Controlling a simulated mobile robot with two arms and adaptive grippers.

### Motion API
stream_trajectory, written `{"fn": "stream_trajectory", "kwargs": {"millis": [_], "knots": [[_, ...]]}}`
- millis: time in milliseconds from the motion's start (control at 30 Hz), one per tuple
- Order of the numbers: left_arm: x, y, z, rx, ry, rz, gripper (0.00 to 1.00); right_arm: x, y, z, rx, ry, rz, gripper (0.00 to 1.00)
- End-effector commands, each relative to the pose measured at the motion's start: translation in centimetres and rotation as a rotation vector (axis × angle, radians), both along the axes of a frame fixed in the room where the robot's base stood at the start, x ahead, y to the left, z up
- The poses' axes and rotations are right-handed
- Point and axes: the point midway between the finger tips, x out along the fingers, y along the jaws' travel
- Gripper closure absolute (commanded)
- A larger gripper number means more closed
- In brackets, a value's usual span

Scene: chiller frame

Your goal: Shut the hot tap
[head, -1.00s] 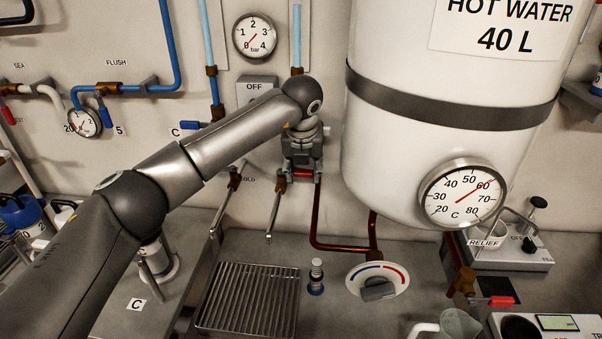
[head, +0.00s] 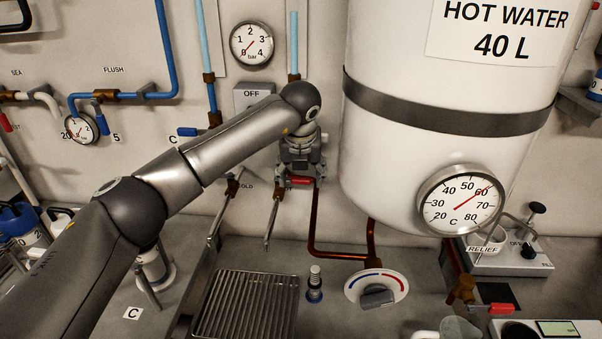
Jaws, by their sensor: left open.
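The hot tap (head: 280,185) is a brass tap on the back wall with a thin spout hanging down and a red lever (head: 300,180). The lever points right, roughly level, along the copper pipe's upper end. My left gripper (head: 301,172) is open, pointing down right above the red lever, with its fingers around or just behind it. I cannot tell whether they touch it. The gripper body hides the wall behind and part of the tap. My right gripper is not in view.
The cold tap (head: 232,187) stands just left. A white hot water tank (head: 430,170) with a thermometer (head: 460,200) bulges out on the right. Below are a drain grate (head: 246,305), a small push knob (head: 315,284) and a red-blue dial (head: 377,290). A copper pipe (head: 314,225) runs below the gripper.

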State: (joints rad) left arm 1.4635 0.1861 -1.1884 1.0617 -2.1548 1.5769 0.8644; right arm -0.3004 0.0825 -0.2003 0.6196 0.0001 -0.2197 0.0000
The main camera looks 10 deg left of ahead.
Motion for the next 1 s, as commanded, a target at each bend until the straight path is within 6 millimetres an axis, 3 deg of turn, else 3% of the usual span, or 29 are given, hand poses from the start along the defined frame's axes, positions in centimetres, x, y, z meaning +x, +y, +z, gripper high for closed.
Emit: {"fn": "stream_trajectory", "kwargs": {"millis": [167,633,1000], "knots": [[-0.4,-0.1,1.2,0.000,-0.001,-0.001,0.36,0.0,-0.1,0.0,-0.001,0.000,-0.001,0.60],[-3.8,-0.3,9.6,-0.001,-0.003,0.000,0.36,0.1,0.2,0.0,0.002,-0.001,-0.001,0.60],[-4.5,-0.3,11.1,0.000,0.000,0.001,0.36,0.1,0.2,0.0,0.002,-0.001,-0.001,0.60]]}}
